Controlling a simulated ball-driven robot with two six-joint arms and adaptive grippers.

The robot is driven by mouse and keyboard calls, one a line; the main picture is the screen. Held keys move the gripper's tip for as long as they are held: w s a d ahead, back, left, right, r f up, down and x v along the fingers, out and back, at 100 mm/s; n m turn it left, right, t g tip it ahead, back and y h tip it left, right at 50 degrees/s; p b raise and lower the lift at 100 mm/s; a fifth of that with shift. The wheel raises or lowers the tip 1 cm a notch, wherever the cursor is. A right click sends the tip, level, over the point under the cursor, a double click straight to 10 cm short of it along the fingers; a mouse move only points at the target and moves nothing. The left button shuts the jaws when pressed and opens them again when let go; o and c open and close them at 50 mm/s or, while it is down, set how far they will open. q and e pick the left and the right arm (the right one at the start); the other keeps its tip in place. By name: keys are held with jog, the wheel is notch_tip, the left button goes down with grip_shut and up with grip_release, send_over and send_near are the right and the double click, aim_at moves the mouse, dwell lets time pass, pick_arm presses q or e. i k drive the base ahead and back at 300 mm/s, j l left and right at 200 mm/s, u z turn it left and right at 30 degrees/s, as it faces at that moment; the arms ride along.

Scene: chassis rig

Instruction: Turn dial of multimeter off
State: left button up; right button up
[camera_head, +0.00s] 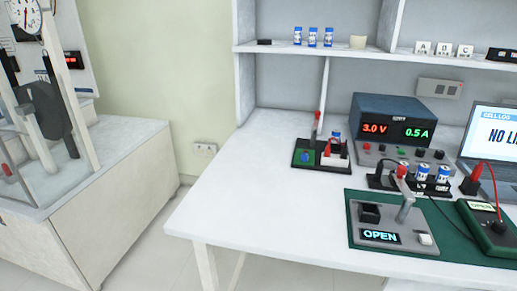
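Neither of my grippers is in view.
A grey fixture (408,243) with a lever and an "OPEN" display stands left of the device. A power supply (400,108) reading 3.0 V and 0.5 A, a laptop (490,135) and a small dark stand (303,167) are behind. The white table (250,200) is clear at front left.

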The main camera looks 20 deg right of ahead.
aim_at(499, 226)
jog(key=k+z, duration=0.1)
jog(key=z, duration=1.95)
jog(key=i+j, duration=0.1)
